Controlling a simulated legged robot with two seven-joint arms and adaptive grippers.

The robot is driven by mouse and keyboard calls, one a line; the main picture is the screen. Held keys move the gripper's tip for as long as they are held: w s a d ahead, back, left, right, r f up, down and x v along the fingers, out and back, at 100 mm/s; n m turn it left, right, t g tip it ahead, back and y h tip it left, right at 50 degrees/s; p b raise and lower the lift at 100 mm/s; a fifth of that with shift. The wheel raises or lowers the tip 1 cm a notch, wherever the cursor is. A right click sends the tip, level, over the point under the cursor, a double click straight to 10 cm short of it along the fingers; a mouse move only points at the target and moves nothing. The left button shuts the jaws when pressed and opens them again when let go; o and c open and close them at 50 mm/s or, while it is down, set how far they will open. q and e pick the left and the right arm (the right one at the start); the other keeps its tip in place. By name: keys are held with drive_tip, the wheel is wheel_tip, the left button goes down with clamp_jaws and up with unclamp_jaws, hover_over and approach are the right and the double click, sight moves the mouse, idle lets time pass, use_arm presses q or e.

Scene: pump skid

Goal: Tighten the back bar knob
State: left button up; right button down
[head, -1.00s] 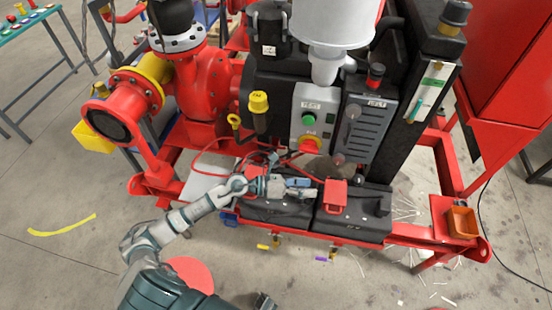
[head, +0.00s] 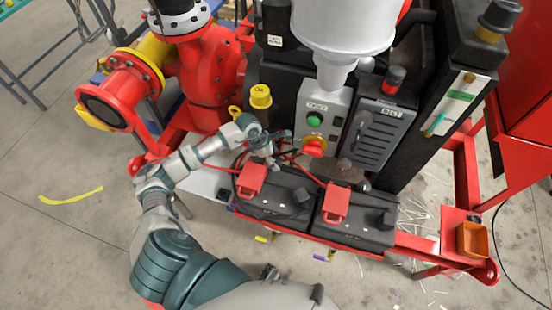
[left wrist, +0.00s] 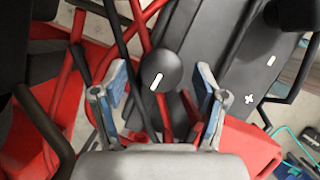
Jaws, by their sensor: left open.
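A dark round knob (left wrist: 160,72) with a white stripe on its face shows in the left wrist view. I take it for the back bar knob. It sits between the two spread fingers of my left gripper (left wrist: 161,88), with a visible gap on each side. In the head view my left gripper (head: 268,152) is behind the left battery, below the yellow cap and left of the red-yellow switch. The knob cannot be made out there. My left gripper is open and empty. My right gripper is not clearly visible.
Two black batteries (head: 275,205) with red terminal covers (head: 251,180) stand in front. Red and black cables run close around the gripper. The control box (head: 322,118) and grey belt guard (head: 377,140) rise to the right. A red flanged pipe (head: 120,97) is at left.

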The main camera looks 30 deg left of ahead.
use_arm(q)
drive_tip(key=shift+w+d+f, duration=0.1)
drive_tip(key=shift+d+f, duration=0.05)
drive_tip(key=shift+f, duration=0.4)
drive_tip(key=c, duration=1.1)
drive_tip(key=shift+c, duration=0.2)
